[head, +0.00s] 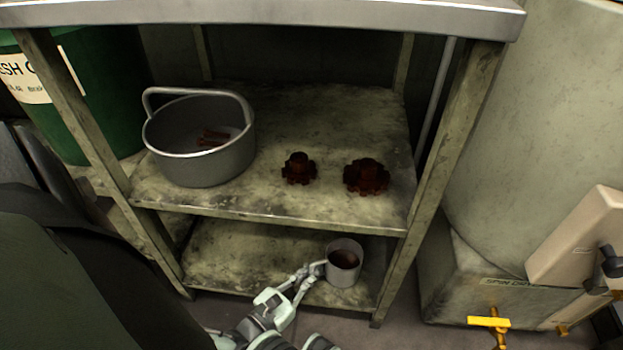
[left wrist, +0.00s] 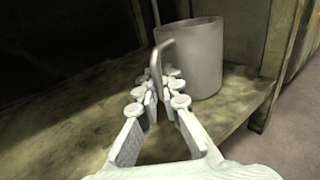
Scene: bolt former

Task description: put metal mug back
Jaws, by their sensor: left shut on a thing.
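The metal mug (head: 343,268) is a grey cylinder with a dark brownish inside. It stands upright at the right front of the lower shelf (head: 235,262). In the left wrist view the mug (left wrist: 196,58) shows from its side, with its handle (left wrist: 160,50) toward me. My left gripper (head: 318,269) reaches in from the front left and is shut on the mug's handle. In the left wrist view the fingers (left wrist: 162,92) sit on both sides of the handle. The mug's base appears to be on or very close to the shelf. My right gripper is not in view.
On the middle shelf (head: 250,200) stand a grey pot (head: 205,170) with a raised handle and reddish pieces inside, and two dark red gear-like parts (head: 299,168), (head: 366,177). Shelf posts (head: 445,150) flank the opening. A green barrel (head: 110,100) is left, a machine with a yellow valve (head: 489,322) right.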

